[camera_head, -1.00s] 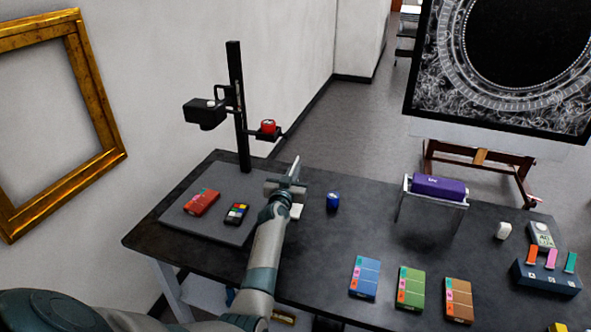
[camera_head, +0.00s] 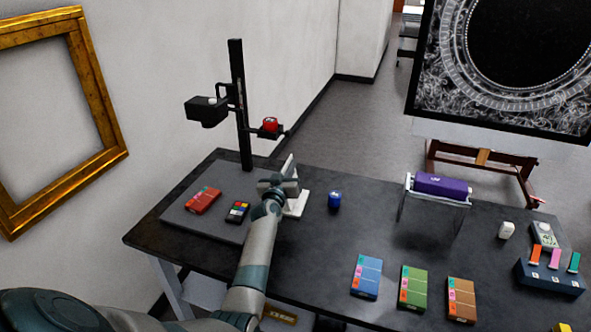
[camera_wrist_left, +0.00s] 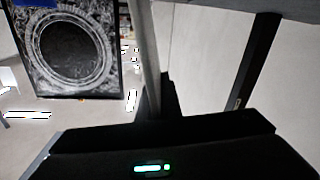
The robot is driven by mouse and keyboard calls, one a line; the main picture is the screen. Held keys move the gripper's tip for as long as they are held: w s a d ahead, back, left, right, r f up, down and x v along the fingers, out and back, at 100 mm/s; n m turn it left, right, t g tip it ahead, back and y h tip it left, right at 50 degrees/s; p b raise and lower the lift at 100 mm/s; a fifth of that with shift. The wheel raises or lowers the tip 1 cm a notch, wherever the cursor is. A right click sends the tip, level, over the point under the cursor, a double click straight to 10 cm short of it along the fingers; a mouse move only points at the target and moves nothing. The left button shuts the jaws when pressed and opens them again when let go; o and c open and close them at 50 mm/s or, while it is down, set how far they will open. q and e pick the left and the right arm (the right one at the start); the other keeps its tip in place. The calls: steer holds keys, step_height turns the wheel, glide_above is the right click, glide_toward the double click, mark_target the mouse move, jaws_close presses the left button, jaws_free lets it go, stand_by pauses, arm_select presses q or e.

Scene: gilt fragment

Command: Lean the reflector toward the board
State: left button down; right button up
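The reflector is a thin light panel (camera_head: 291,167) on a white foot (camera_head: 298,204), near the table's back edge. It stands just right of the grey board (camera_head: 180,219), on which a red box (camera_head: 203,201) and a small colour chart (camera_head: 237,212) lie. My left gripper (camera_head: 284,184) is at the panel and covers its lower part. In the left wrist view the panel shows as a pale upright strip (camera_wrist_left: 147,55) between the dark fingers (camera_wrist_left: 160,98), which look closed on it. The contact is dark and partly hidden. My right gripper is not in view.
A black column stand (camera_head: 240,105) with a camera (camera_head: 207,110) and red item (camera_head: 270,125) rises behind the board. A blue jar (camera_head: 334,200) stands close to the right of the reflector. A purple case on a holder (camera_head: 441,186) and several coloured boxes lie farther right.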

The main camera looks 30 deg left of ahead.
arm_select(q)
steer(key=shift+s+a+f+n+b, duration=0.2)
steer(key=shift+a+n, duration=0.3)
steer(key=shift+s+a+f+n+b, duration=0.15)
steer(key=shift+a+n, duration=0.3)
steer(key=shift+n, duration=0.05)
steer(key=c, duration=2)
jaws_free()
steer(key=shift+s, duration=0.1)
steer(key=b+v, duration=0.2)
steer(key=v, duration=1.5)
steer(key=shift+d+r+b, duration=0.1)
steer(key=shift+b, duration=0.2)
